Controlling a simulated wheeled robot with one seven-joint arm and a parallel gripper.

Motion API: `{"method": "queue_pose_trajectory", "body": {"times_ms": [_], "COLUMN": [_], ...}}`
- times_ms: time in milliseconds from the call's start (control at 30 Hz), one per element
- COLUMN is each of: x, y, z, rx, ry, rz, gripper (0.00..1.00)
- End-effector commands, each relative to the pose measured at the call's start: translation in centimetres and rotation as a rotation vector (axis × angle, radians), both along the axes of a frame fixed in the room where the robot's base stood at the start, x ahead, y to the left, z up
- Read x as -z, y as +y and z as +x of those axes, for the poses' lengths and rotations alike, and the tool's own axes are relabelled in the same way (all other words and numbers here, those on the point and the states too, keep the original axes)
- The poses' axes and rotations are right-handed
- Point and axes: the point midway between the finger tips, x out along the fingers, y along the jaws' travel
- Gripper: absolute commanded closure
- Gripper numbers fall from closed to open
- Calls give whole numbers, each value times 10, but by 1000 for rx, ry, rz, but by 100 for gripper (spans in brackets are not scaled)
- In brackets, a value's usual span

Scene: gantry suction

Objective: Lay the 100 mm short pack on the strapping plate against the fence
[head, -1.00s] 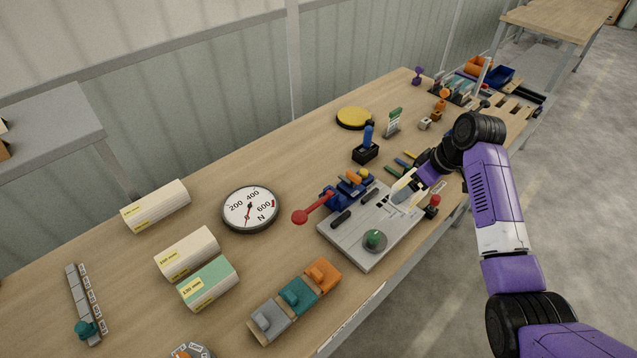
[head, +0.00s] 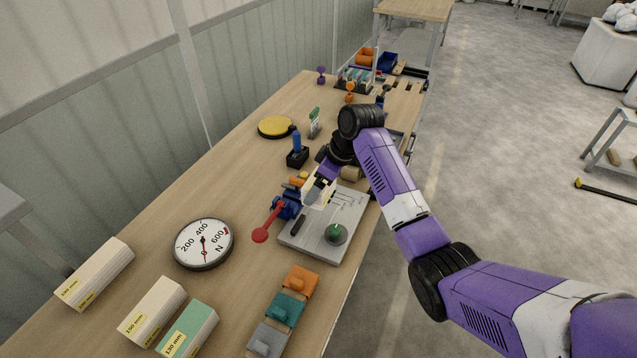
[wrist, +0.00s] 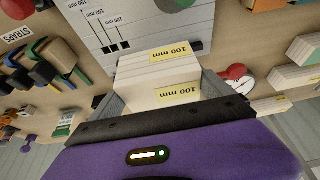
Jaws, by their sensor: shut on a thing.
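A cream block-shaped pack labelled 100 mm (wrist: 158,72) is clamped between the fingers of my gripper (wrist: 165,95) in the wrist view. In the head view my gripper (head: 318,192) holds this pale pack over the far left part of the grey strapping plate (head: 315,245). The plate's printed length lines and labels show in the wrist view (wrist: 140,18). A black bar (head: 298,225), seemingly part of the fence, stands on the plate's left side. I cannot tell whether the pack touches the plate or the bar. A green knob (head: 336,233) sits on the plate's near part.
A blue tool with a red-knobbed lever (head: 262,234) stands close left of the plate. A round force gauge (head: 203,243), longer cream packs (head: 95,273), a green-topped pack (head: 187,330) and coloured blocks (head: 284,308) lie nearer. A blue-handled stand (head: 297,150) is beyond.

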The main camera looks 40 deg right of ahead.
Motion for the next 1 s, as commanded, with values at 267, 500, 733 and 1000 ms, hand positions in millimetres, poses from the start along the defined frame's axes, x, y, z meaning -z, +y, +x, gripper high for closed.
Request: {"method": "queue_pose_trajectory", "body": {"times_ms": [267, 500, 733, 1000], "x": [23, 45, 57, 57], "y": [0, 0, 0, 0], "z": [0, 0, 0, 0], "rx": [0, -1, -1, 0], "ry": [-1, 0, 0, -2], "rz": [-1, -1, -1, -2], "gripper": [62, 62, 62, 62]}}
